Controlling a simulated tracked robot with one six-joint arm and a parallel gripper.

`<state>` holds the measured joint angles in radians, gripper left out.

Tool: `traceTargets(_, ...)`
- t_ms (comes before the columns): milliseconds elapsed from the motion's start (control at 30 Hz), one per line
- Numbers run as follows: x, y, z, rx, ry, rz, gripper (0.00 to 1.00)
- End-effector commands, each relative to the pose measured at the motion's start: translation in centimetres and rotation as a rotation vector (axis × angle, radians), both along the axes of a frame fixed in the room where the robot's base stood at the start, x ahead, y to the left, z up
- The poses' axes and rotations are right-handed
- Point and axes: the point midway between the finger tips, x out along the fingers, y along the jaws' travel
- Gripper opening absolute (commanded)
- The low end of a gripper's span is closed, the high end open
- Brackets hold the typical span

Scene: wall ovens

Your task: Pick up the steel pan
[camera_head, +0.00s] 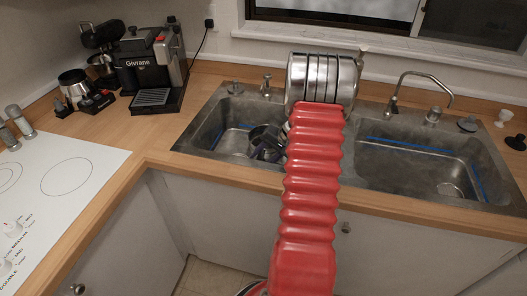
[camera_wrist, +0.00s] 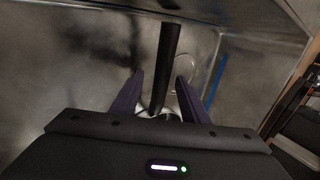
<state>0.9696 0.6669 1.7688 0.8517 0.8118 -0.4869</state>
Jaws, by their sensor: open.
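The steel pan (camera_head: 261,135) sits in the left sink basin, partly hidden behind my gripper and arm. In the wrist view a long dark handle (camera_wrist: 168,55) runs between my gripper's two fingers, with a bit of shiny metal low between them. My gripper (camera_wrist: 159,75) is open, with one finger on each side of the handle and visible gaps to both. In the head view my gripper (camera_head: 270,148) is low in the left basin by the pan, small and partly covered by my red arm.
The steel double sink's rim (camera_head: 352,150) and divider edge the space around my gripper. Its right basin (camera_head: 410,172) looks empty. A tap (camera_head: 410,88) stands behind. A coffee machine (camera_head: 150,68) and white cooktop (camera_head: 60,180) are at left.

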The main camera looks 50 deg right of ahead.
Motion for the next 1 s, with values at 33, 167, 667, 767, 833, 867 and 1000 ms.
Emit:
traceTargets(33,-0.01,0.01,0.01,0.0,0.0,0.0,0.41)
traceTargets(167,-0.01,0.01,0.01,0.0,0.0,0.0,0.39)
traceTargets(667,-0.02,0.0,-0.01,0.0,0.0,0.0,0.04)
traceTargets(767,-0.03,0.01,-0.02,0.0,0.0,-0.001,0.0)
traceTargets(833,-0.03,0.01,-0.03,0.0,0.0,-0.001,0.0)
traceTargets(867,-0.04,0.0,-0.04,0.0,0.0,-0.001,0.0)
traceTargets(1000,-0.06,0.0,-0.05,0.001,0.002,0.0,0.0)
